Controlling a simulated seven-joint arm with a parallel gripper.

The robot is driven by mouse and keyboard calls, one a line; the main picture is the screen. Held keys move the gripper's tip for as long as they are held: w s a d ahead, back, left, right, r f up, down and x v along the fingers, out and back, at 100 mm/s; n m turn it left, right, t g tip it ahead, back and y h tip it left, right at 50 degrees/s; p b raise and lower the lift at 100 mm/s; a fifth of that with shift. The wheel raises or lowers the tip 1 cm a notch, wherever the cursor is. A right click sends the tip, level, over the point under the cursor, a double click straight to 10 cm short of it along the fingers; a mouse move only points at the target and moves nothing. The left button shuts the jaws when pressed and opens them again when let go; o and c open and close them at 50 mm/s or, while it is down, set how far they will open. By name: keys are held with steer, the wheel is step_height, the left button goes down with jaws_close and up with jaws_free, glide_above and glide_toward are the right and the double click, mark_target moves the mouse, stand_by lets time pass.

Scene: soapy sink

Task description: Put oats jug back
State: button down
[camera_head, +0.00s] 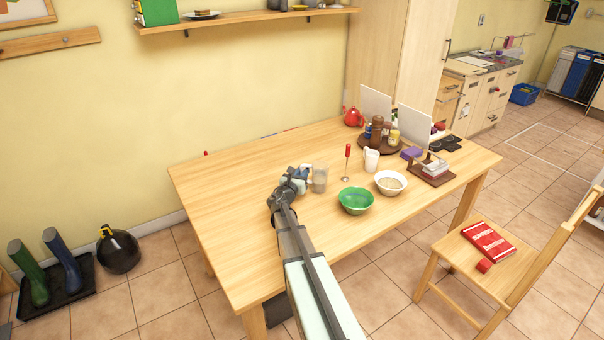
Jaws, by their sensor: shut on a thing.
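A clear jug (320,179) with greyish contents low inside is on or just above the wooden table (228,190), left of the middle. I cannot tell if its base touches the table. My gripper (309,176) is at the jug's left side and shut on it. The fingers are small in this view and partly hidden by my wrist. A white jug (371,161) stands upright to the right, apart from my gripper. A white bowl (390,184) with beige, oat-like contents is further right.
A green bowl (356,201) is in front of the held jug. A red-handled tool (347,151) stands upright between the jugs. A round brown tray (378,146) with several bottles is behind. The table's left part is clear. A chair (521,262) stands at the right.

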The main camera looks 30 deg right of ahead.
steer(key=c, duration=1)
jaws_free()
steer(key=shift+f, duration=0.1)
steer(key=shift+r, duration=0.2)
steer(key=v, duration=1.2)
